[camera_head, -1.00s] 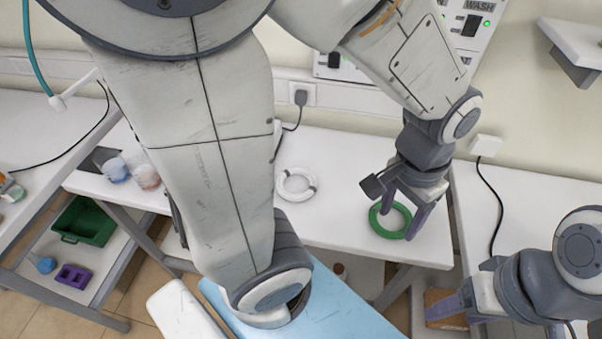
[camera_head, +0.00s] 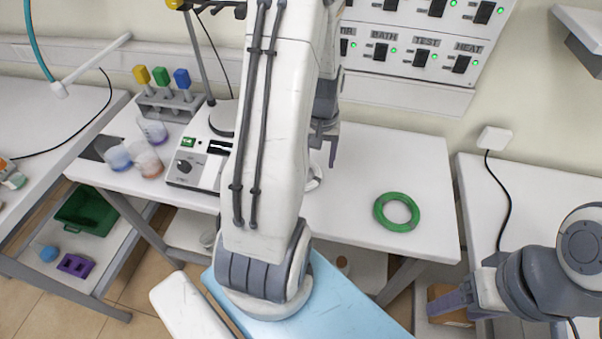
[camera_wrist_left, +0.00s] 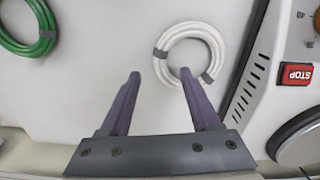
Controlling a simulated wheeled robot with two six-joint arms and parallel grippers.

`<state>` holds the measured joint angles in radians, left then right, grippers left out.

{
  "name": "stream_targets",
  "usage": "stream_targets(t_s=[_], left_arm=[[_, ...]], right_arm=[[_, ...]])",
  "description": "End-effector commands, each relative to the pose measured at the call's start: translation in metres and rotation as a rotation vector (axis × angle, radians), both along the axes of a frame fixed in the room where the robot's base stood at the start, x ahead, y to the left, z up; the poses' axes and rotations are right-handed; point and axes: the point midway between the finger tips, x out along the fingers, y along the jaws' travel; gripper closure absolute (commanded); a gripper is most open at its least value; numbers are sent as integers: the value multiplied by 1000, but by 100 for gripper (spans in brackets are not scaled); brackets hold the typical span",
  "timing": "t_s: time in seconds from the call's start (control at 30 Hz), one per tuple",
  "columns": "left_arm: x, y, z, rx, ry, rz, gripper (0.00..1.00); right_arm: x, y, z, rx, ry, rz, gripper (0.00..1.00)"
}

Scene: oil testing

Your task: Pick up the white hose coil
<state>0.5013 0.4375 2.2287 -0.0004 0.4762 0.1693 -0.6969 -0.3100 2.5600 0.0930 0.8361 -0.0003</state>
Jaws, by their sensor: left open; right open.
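The white hose coil (camera_wrist_left: 190,54) lies flat on the white table in the left wrist view, with grey bands on it. In the head view only its right edge (camera_head: 315,178) shows, the rest hidden behind my left arm. My left gripper (camera_wrist_left: 160,82) is open and empty, its right finger overlapping the coil's lower part in the wrist view. In the head view my left gripper (camera_head: 324,150) shows partly beside my arm, above the table. My right gripper (camera_head: 455,306) is at the lower right, away from the coil, and open.
A green hose coil (camera_head: 397,212) lies to the right on the same table (camera_head: 360,160). A device with a red STOP button (camera_wrist_left: 297,74) stands close to the white coil. Cups (camera_head: 145,158) and a rack of capped tubes (camera_head: 170,106) are at the left.

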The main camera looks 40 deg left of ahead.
Motion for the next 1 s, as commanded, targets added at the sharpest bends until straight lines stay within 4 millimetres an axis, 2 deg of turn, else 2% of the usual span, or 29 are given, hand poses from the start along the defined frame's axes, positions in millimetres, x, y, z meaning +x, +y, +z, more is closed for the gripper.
stream_targets(t_s=[0.17,0.43,0.77,0.9,0.93,1.0], left_arm=[[0,0,-13,-2,4,-1,37],[1,2,-48,-2,2,-1,37],[2,3,-54,1,-1,-1,37],[2,3,-54,1,-1,-1,90],[2,3,-54,1,-1,-1,100],[2,2,-54,1,-1,-1,100]], right_arm=[[0,0,5,0,0,0,37],[0,0,13,0,0,-1,37],[0,0,13,0,0,-1,37],[0,0,13,0,0,-1,37],[0,0,13,0,0,-1,37],[0,0,13,0,0,-1,37]])
